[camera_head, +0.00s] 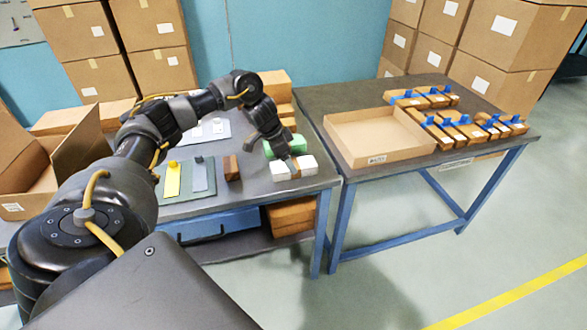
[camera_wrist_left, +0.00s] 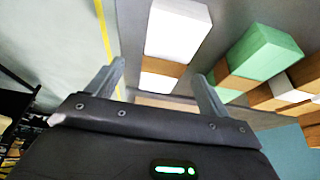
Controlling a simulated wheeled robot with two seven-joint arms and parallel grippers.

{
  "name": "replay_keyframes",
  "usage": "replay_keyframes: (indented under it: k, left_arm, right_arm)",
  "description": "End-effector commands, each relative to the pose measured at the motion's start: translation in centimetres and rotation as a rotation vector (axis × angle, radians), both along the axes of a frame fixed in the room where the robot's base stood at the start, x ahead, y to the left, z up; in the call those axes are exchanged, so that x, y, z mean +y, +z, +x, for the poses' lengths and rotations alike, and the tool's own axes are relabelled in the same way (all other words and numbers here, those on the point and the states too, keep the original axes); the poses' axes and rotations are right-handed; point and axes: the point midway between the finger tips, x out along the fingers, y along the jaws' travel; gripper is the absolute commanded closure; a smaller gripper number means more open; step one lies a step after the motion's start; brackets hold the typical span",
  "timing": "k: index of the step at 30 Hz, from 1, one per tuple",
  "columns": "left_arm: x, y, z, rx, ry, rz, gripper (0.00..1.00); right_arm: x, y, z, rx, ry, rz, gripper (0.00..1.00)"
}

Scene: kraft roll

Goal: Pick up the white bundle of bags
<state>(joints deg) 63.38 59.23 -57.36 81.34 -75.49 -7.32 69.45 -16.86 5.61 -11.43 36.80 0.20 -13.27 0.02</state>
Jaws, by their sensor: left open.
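The white bundle of bags (camera_head: 307,163) has a brown paper band around its middle. It lies near the front right corner of the left table. In the left wrist view, the white bundle (camera_wrist_left: 180,28) reaches from the top edge down between my fingers, with its brown band (camera_wrist_left: 164,68) near fingertip level. My right gripper is not in view.
A green bundle (camera_wrist_left: 262,52) with a brown band lies beside the white one. A brown block (camera_head: 232,168) and yellow and grey flat pieces lie to the left. A shallow cardboard tray (camera_head: 340,123) and several blue-banded brown packs stand on the right table (camera_head: 350,90).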

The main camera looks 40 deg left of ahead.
Motion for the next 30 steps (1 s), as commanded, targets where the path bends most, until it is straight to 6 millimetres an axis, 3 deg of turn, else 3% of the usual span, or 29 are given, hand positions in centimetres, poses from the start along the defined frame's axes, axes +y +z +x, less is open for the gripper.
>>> replay_keyframes:
  k: [10,19,30]
  left_arm:
    - [-0.7,-4.1,1.9,0.003,-0.001,-0.001,0.20]
    - [-0.8,-4.6,2.1,0.000,-0.002,0.000,0.20]
    - [-0.8,-4.6,2.1,0.000,-0.002,0.000,0.67]
  right_arm:
    - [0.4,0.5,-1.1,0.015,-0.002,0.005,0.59]
    - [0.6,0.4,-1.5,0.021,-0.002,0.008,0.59]
    - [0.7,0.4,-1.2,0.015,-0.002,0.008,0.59]
